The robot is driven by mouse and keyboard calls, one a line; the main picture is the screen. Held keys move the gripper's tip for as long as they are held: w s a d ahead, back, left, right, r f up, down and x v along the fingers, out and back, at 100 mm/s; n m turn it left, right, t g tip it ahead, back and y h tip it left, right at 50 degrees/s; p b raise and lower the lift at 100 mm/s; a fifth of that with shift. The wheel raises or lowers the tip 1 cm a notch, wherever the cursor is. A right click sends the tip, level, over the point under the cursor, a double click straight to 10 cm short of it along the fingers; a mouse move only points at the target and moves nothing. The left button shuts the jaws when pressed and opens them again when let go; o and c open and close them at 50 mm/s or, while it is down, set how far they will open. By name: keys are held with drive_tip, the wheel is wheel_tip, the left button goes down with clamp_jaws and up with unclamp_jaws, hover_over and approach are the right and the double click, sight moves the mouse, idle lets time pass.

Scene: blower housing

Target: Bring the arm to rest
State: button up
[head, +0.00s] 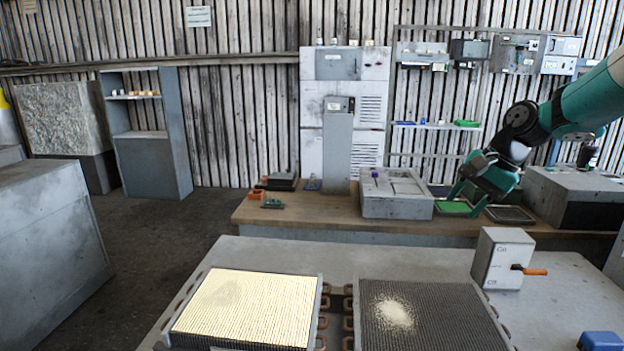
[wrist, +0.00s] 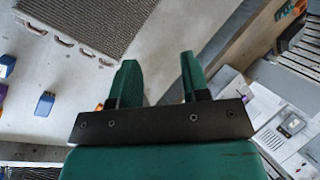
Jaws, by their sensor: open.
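My gripper (head: 466,203) is at the right of the head view, on a green and black arm that reaches in from the right edge. It points down over the back wooden bench (head: 285,212), near a green tray and a dark tray. In the wrist view its two green fingers (wrist: 158,72) stand apart, with nothing between them. A pale grey surface shows beyond the fingertips. I cannot tell from one moment whether the arm is moving.
Two finned coils, one pale (head: 250,308) and one dark with a pale dusty patch (head: 425,315), lie on the front table (head: 345,260). A box with an orange handle (head: 500,258) stands at right. A grey fixture (head: 396,193) is left of my gripper; a grey case (head: 578,190) is right.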

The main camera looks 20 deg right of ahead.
drive_tip(key=s+a+r+n+g, duration=0.1)
drive_tip(key=s+a+n, duration=0.15)
drive_tip(key=a, duration=0.45)
drive_tip(key=s+a+r+n, duration=0.1)
drive_tip(key=a+n, duration=0.2)
drive_tip(key=a, duration=0.5)
drive_tip(key=s+a+f+n+g, duration=0.1)
drive_tip(key=s+a+n, duration=0.5)
drive_tip(key=s+a, duration=0.2)
drive_tip(key=s+a+f+n+g, duration=0.1)
drive_tip(key=s+a+f+n, duration=0.1)
drive_tip(key=s+a+n, duration=0.5)
drive_tip(key=s+a, duration=0.1)
drive_tip(key=s, duration=0.4)
drive_tip(key=shift+d, duration=0.1)
